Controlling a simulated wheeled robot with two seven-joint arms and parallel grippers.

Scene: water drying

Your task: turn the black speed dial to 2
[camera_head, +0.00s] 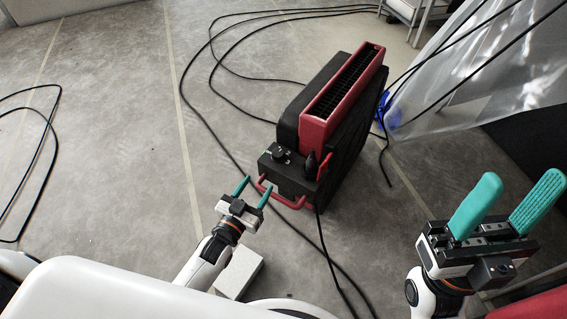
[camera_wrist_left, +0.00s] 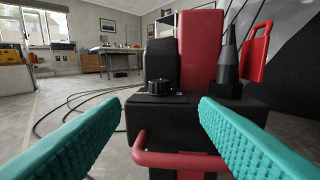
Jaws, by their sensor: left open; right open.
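The black speed dial (camera_head: 278,151) sits on top of the black control box (camera_head: 288,173) at the near end of a red and black machine (camera_head: 339,92). In the left wrist view the dial (camera_wrist_left: 160,87) is a ribbed round knob, upright, left of a black cone-shaped plug (camera_wrist_left: 229,62). Its setting is too small to read. My left gripper (camera_head: 255,187) is open and empty, just short of the box, with the dial ahead between its teal fingers and apart from them. My right gripper (camera_head: 505,204) is open and empty at the right, far from the dial.
A red tube handle (camera_head: 284,198) juts from the box close to my left gripper. Black cables (camera_head: 213,84) lie over the concrete floor. A white block (camera_head: 239,273) is near my left arm. Clear plastic sheeting (camera_head: 460,80) hangs at the upper right. Floor to the left is mostly open.

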